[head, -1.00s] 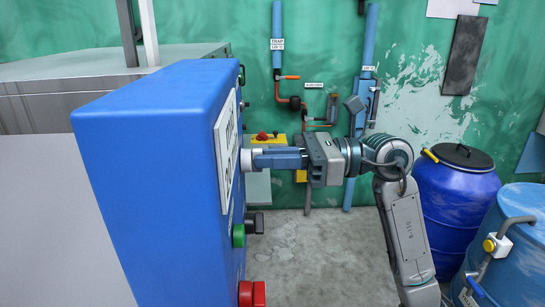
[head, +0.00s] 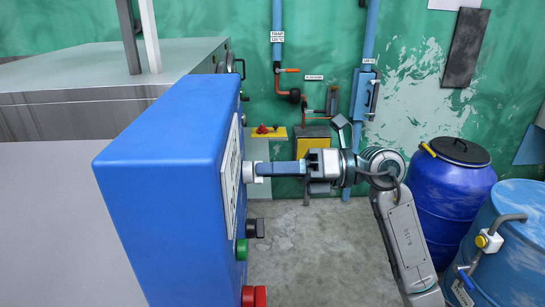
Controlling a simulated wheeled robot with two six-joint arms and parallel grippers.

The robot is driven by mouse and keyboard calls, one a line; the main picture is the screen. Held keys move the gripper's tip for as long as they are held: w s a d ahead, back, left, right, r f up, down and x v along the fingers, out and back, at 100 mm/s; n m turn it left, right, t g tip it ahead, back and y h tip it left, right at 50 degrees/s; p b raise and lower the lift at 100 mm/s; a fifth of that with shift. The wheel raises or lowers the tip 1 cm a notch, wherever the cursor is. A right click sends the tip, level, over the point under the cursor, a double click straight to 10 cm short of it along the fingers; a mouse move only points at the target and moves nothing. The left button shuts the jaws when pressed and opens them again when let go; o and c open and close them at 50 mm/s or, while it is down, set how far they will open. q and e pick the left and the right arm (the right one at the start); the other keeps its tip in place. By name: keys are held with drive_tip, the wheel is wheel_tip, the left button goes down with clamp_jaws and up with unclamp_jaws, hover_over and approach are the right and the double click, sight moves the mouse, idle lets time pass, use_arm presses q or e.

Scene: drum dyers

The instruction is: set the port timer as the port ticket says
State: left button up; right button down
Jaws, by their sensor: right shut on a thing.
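A blue control box (head: 160,150) stands at centre left, its panel face seen nearly edge-on. A white dial plate (head: 231,180) is on that face, its markings too oblique to read. A pale timer knob (head: 248,172) sticks out from the plate. My right gripper (head: 262,170) comes in from the right, level, and is shut on the knob. The knob's pointer is hidden. I cannot make out a port ticket. My left gripper is not in view.
Below the dial are a black switch (head: 255,228), a green button (head: 241,249) and a red button (head: 254,296). Pipes and valves line the green back wall. Blue drums (head: 455,190) stand at the right. The floor between is clear.

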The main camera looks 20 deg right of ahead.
drive_tip(key=shift+f+m+p, duration=0.15)
drive_tip(key=shift+m+p, duration=5.65)
drive_tip(key=shift+p, duration=0.3)
drive_tip(key=c, duration=1.5)
unclamp_jaws()
drive_tip(key=shift+w, duration=0.1)
drive_tip(key=shift+d, duration=0.1)
drive_tip(key=shift+b+v, duration=3.1)
drive_tip(key=shift+v, duration=2.25)
